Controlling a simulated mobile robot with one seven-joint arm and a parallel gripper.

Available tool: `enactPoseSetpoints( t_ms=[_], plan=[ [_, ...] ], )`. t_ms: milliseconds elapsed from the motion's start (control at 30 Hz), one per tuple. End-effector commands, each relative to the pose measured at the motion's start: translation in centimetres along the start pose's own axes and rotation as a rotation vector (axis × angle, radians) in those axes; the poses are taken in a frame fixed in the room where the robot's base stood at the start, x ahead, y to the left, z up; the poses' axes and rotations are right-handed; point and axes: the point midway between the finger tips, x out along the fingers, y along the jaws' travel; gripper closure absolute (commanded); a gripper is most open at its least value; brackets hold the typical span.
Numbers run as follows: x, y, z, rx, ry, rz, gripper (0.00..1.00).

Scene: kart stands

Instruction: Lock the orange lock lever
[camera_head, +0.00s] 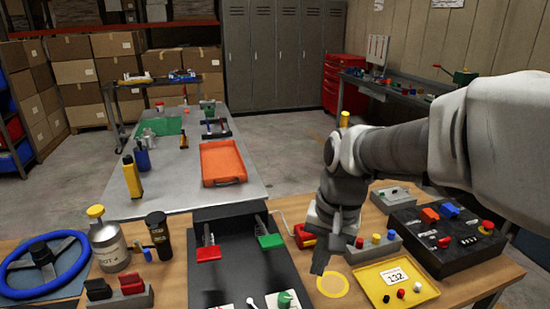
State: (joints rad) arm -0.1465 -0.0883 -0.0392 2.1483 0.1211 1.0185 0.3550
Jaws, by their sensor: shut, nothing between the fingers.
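My gripper (319,268) points down over the wooden bench, near the right edge of the black pedal plate. Its dark fingers are shut with nothing seen between them. A small orange-red part (429,214) sits on the black control box (436,265) at the right, next to a blue part (449,210). I cannot tell for sure whether this orange-red part is the lock lever, or which way it is set. My gripper is well to its left and apart from it. A red block (303,237) with a thin bent handle is just behind my gripper, partly hidden by my arm.
The black plate (237,275) bears red and green pedals. A yellow tray (374,297) with small knobs and a grey button box (381,250) lie right of my gripper. A blue steering wheel (42,262), bottle (108,243) and black can (158,238) stand left.

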Motion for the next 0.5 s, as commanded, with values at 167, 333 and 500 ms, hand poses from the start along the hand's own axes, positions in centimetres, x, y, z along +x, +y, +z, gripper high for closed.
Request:
enactPoseSetpoints(
  t_ms=[167,333,500],
  plan=[
    [3.1,-1.9,-1.5,0.077,-0.100,0.029,1.00],
    [6.1,-3.4,-2.4,0.145,-0.178,0.061,1.00],
    [8.2,-4.3,-2.8,0.191,-0.228,0.088,1.00]
  ],
)
